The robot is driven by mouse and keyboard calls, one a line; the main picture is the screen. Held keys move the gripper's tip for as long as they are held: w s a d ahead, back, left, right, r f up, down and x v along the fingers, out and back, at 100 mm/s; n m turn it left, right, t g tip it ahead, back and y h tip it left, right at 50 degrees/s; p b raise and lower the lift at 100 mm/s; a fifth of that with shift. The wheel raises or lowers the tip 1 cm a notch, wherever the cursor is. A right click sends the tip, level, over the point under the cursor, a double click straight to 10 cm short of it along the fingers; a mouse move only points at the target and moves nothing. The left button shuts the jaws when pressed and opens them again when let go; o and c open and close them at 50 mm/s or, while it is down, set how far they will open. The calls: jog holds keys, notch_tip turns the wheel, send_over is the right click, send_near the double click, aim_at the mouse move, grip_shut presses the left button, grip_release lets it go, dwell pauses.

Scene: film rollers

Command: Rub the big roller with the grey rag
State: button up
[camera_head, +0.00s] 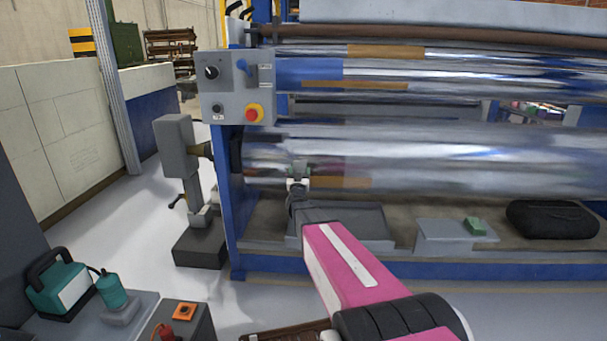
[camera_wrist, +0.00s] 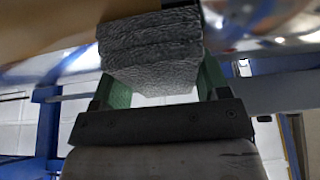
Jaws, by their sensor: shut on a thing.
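The big roller (camera_head: 430,158) is the wide shiny cylinder lying across the machine, below two thinner rollers. My gripper (camera_head: 298,180) is in front of its left part, at the end of my pink arm. In the wrist view, my gripper (camera_wrist: 158,92) has green fingers shut on the folded grey rag (camera_wrist: 150,48). The rag's far end reaches up to the shiny roller surface (camera_wrist: 255,25). I cannot tell for sure whether they touch. In the head view the rag is too small and covered to make out clearly.
A control box (camera_head: 237,95) with a red button stands at the roller's left end. Below the roller are a grey tray (camera_head: 372,222), a green block (camera_head: 475,226) and a black bag (camera_head: 552,219). A teal can (camera_head: 62,285) and bottle (camera_head: 111,290) stand lower left.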

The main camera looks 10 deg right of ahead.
aim_at(285, 167)
jog(key=shift+w+a, duration=0.4)
jog(key=shift+a, duration=0.7)
jog(key=shift+w+a, duration=0.4)
jog(key=shift+a, duration=0.75)
jog(key=shift+w+a, duration=0.4)
jog(key=shift+a, duration=0.7)
jog(key=s+a, duration=0.1)
jog(key=s, duration=0.4)
jog(key=shift+s+a, duration=0.4)
jog(key=s, duration=0.1)
jog(key=s+a, duration=0.1)
jog(key=s, duration=0.1)
jog(key=shift+w+d, duration=0.1)
jog(key=shift+w, duration=0.15)
